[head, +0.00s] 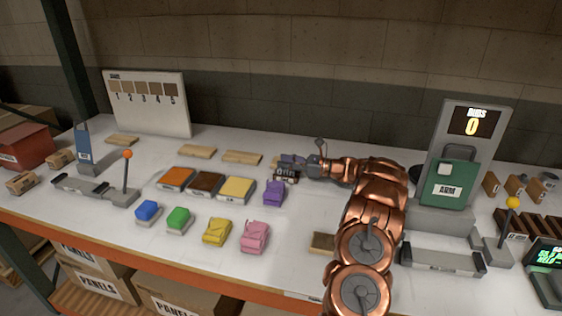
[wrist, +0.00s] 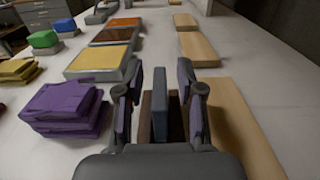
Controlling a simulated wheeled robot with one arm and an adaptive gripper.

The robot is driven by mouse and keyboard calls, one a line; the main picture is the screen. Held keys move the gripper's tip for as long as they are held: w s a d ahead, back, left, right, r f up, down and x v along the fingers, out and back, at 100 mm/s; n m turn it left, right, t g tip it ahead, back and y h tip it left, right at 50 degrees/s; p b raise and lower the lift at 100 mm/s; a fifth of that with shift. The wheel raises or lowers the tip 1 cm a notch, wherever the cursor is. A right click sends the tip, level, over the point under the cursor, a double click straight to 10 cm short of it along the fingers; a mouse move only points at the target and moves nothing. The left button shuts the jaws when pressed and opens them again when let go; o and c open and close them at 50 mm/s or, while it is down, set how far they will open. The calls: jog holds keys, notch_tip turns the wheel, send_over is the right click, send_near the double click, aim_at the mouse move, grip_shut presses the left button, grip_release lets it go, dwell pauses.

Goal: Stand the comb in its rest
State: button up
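My gripper (head: 290,166) is low over the back middle of the table. In the wrist view, my gripper (wrist: 161,100) has its two fingers apart, with purple faces inside. Between them stands an upright grey-blue slab (wrist: 160,106), likely the comb. Brown pieces (wrist: 174,112) show on both sides of it, with space to each finger. A dark block with white lettering (head: 287,177), possibly the rest, sits under the gripper in the head view. My fingers hide much of it, and I cannot tell how the slab's lower end sits.
A purple cloth stack (wrist: 66,108) lies close left of the gripper in the wrist view, with a yellow-topped tray (wrist: 100,62) beyond. A pale wooden board (wrist: 240,125) lies close right. A grey lever station (head: 95,190) is at far left.

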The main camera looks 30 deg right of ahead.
jog(key=shift+p+v, duration=0.45)
jog(key=shift+v, duration=2.25)
jog(key=w+a+r+n+g+y, duration=0.1)
jog(key=a+r+n+g, duration=0.25)
jog(key=a, duration=0.75)
jog(key=s+a+r+n+g, duration=0.2)
jog(key=s+a+n+g, duration=0.15)
jog(key=a, duration=0.55)
jog(key=s+a+r+n+g+h, duration=0.1)
jog(key=s+a+r+n+g, duration=0.15)
jog(key=s+a, duration=0.45)
jog(key=s+a+r+n+g, duration=0.2)
jog(key=a+n+g, duration=0.15)
jog(key=a, duration=0.65)
jog(key=s+a+f+n+g+h, duration=0.1)
jog(key=s+a+n+h, duration=0.25)
jog(key=s, duration=0.55)
jog(key=s+a+f+n+g+h, duration=0.1)
jog(key=s+a+n+g+h, duration=0.2)
jog(key=s, duration=0.6)
jog(key=s+d+f+n+t+h, duration=0.1)
jog(key=s+d+n+h, duration=0.1)
jog(key=s, duration=0.6)
jog(key=s+d+f+n+h, duration=0.2)
jog(key=s+d+n, duration=0.3)
jog(key=s, duration=0.3)
jog(key=shift+n+t+h, duration=0.4)
jog(key=shift+n+h, duration=0.15)
jog(key=shift+h, duration=0.2)
